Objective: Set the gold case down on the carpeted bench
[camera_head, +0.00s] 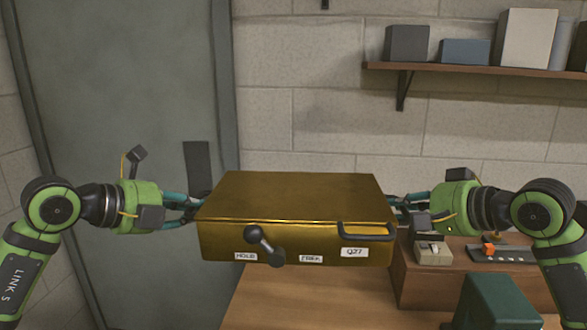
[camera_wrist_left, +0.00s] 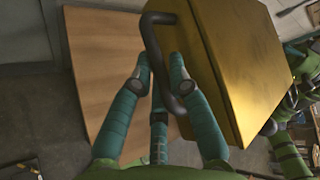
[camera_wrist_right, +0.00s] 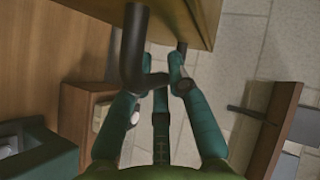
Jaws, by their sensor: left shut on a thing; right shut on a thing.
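The gold case (camera_head: 290,200) hangs level between my two grippers, with a dark handle at each side, a dark lever and white labels on its front. My left gripper (camera_head: 196,206) is shut on the case's left handle, which shows in the left wrist view (camera_wrist_left: 160,62). My right gripper (camera_head: 402,202) is shut on the right handle, seen in the right wrist view (camera_wrist_right: 136,50). Below the case is a wooden bench top (camera_head: 300,295), also in the left wrist view (camera_wrist_left: 105,60). The case hides part of it, and I see no carpet on the visible part.
A raised wooden block (camera_head: 420,285) at right carries a small beige device (camera_head: 432,252) and a dark panel with an orange knob (camera_head: 488,250). A green box (camera_head: 495,300) stands at front right. A wall shelf (camera_head: 480,72) holds several boxes. A grey door (camera_head: 130,100) is behind on the left.

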